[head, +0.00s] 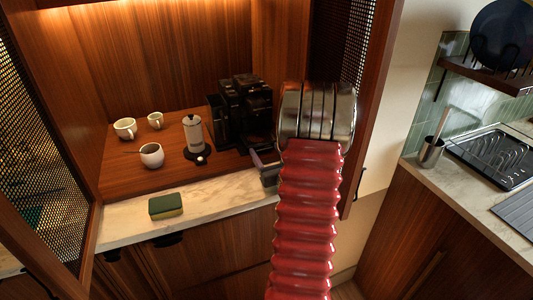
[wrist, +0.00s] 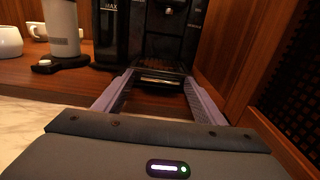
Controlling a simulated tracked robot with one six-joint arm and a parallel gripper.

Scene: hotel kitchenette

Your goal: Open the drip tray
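The black coffee machine (head: 243,112) stands at the back right of the wooden niche. It also shows in the wrist view (wrist: 172,42), straight ahead. Its drip tray (wrist: 160,77) is low at the front of the machine, seen beyond and between my fingertips; I cannot tell whether they touch it. My gripper (wrist: 159,82) is open, its two purple-grey fingers spread apart and pointing at the machine's base, with nothing seen between them. In the head view my gripper (head: 268,163) is partly hidden by my red arm, and the drip tray cannot be made out.
The wooden side panel (wrist: 240,60) rises close on the right.

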